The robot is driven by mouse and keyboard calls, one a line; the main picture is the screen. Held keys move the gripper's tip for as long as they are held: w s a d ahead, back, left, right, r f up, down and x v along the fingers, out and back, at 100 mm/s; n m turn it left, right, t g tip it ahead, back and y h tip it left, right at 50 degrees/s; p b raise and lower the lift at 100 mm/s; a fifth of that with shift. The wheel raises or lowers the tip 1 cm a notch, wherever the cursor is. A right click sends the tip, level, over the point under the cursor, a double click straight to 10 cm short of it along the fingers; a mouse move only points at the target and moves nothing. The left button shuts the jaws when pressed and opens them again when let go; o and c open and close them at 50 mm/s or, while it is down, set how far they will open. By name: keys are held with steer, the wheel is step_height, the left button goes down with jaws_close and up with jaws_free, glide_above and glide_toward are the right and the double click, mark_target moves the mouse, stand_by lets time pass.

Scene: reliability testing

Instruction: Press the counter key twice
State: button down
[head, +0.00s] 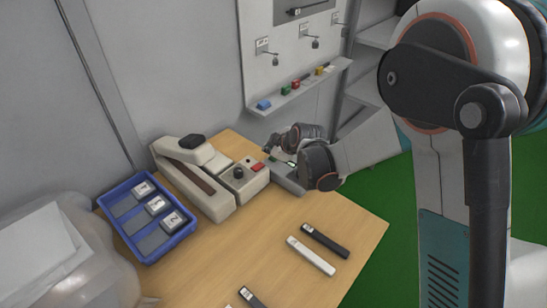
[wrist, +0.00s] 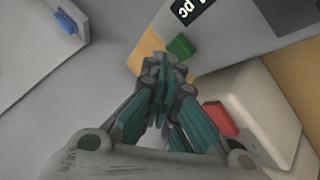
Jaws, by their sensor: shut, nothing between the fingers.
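The counter is a grey box (head: 287,180) at the back right of the table, partly covered by my arm. In the wrist view its grey face (wrist: 235,30) carries a black display (wrist: 188,8) marked "pc", the digit cut off by the frame edge. A green key (wrist: 180,47) sits beside my fingertips there. My gripper (head: 268,149) is shut and empty, close over the counter area. In the wrist view my gripper (wrist: 165,62) has its fingertips together just beside the green key; I cannot tell whether they touch it.
A cream machine (head: 205,185) with a dark lever, a knob and a red button (head: 257,167) stands left of the counter. The red button (wrist: 220,118) is near my fingers. A blue tray (head: 118,205) holds numbered blocks. Black and white bars (head: 311,256) lie in front.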

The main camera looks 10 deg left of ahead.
mark_target(272, 158)
steer(key=shift+f+b, duration=0.4)
steer(key=shift+f, duration=0.1)
stand_by(0.4)
steer(key=shift+r, duration=0.1)
steer(key=shift+r+p, duration=0.55)
steer(key=shift+r, duration=0.25)
steer(key=shift+r, duration=0.1)
steer(key=shift+r+p, duration=1.55)
steer(key=shift+r, duration=0.9)
